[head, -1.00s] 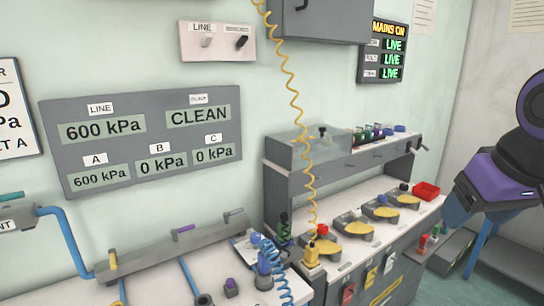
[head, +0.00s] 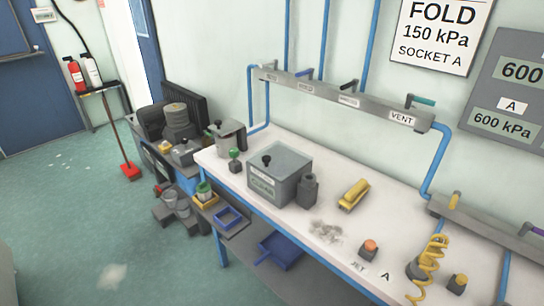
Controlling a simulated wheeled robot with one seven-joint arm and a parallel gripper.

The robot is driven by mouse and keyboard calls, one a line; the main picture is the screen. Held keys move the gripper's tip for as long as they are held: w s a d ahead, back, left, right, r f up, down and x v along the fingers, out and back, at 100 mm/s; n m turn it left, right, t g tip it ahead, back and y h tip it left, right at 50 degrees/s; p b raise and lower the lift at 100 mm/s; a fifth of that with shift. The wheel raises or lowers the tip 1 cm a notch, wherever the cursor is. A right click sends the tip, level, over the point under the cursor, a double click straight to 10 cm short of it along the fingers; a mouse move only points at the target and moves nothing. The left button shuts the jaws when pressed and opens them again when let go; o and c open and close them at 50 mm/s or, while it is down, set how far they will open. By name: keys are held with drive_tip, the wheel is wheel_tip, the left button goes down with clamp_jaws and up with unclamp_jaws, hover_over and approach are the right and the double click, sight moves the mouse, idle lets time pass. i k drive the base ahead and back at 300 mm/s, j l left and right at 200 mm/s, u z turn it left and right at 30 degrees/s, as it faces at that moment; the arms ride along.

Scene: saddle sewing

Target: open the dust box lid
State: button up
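A grey box (head: 274,180) with a greenish label on its front stands on the white workbench. Its flat lid (head: 280,158) looks shut and has a black knob (head: 266,160) on top. I take it for the dust box, but its label is too small to read. A smaller grey lidded container (head: 228,136), also with a black knob, stands behind it at the bench's left end. My gripper is not in view.
A dark grey bottle-like block (head: 308,190) stands against the box's right side. Grey dust (head: 326,231), a yellow tool (head: 353,194) and an orange-topped button (head: 369,249) lie on the white bench (head: 300,225). A blue tray (head: 281,250) sits below. Floor (head: 100,220) at left is mostly clear.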

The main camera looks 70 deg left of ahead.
sight(266, 160)
drive_tip(key=u, duration=2.35)
drive_tip(key=i+j+u, duration=0.2)
drive_tip(key=i, duration=0.25)
drive_tip(key=i+j+u, duration=0.15)
drive_tip(key=i, duration=0.3)
